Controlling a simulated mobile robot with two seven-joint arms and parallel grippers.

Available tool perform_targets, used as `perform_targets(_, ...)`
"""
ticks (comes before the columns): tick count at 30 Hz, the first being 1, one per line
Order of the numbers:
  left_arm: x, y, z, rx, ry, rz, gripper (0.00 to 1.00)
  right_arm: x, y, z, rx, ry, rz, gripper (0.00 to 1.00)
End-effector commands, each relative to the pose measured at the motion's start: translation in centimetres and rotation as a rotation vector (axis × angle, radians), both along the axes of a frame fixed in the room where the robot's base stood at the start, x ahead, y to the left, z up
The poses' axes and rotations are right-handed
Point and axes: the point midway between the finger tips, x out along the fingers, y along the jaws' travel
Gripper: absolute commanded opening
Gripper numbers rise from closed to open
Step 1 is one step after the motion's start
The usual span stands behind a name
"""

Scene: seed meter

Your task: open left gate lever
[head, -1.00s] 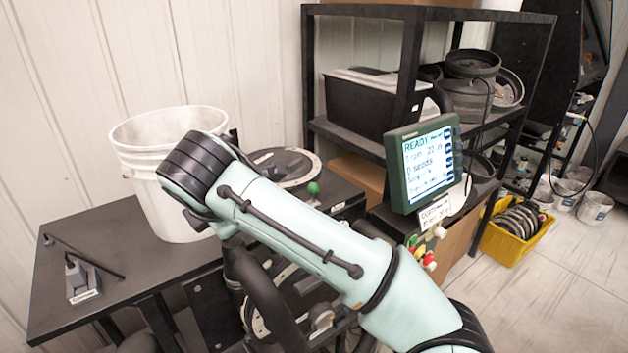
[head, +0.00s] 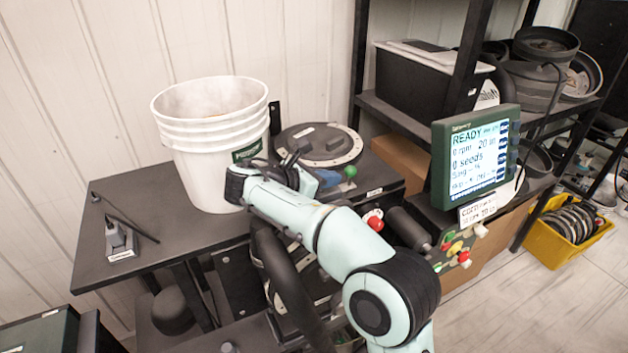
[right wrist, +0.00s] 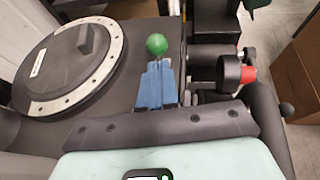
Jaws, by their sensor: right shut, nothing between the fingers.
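A green ball knob (head: 350,171), which looks like a lever's end, stands at the right of the round seed meter disc (head: 318,146). In the right wrist view the green knob (right wrist: 156,44) is just beyond my right gripper (right wrist: 156,68). Its blue fingers are together with nothing between them, pointing at the knob. Whether the fingertips touch it I cannot tell. In the head view the right gripper (head: 328,178) shows small and partly hidden by my wrist, just left of the knob. The lever's shaft is hidden. My left gripper is out of view.
A white bucket (head: 212,150) stands left of the disc. A red knob (head: 374,220) and a dark cylinder are right of my arm. A monitor (head: 475,155) reads READY, with colored buttons (head: 457,247) below. Shelving stands behind.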

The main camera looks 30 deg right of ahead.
Motion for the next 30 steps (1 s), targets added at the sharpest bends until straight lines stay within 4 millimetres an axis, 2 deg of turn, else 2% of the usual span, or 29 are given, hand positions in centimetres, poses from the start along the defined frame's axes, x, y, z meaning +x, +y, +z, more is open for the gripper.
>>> perform_targets(3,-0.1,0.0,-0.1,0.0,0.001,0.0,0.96,0.1,-1.3,-0.6,0.0,0.0,-0.001,0.0)
perform_targets(6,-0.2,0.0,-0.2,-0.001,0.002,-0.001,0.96,0.2,-1.9,-0.7,0.0,0.0,-0.001,0.0)
perform_targets(18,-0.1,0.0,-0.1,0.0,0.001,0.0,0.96,0.2,-2.3,-0.8,0.001,-0.001,0.0,0.0)
perform_targets(25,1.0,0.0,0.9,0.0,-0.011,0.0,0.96,-0.2,-6.0,-0.5,-0.001,-0.001,-0.005,0.0)
perform_targets(30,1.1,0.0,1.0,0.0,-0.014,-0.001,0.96,-0.4,-7.0,-0.7,0.0,-0.001,-0.002,0.0)
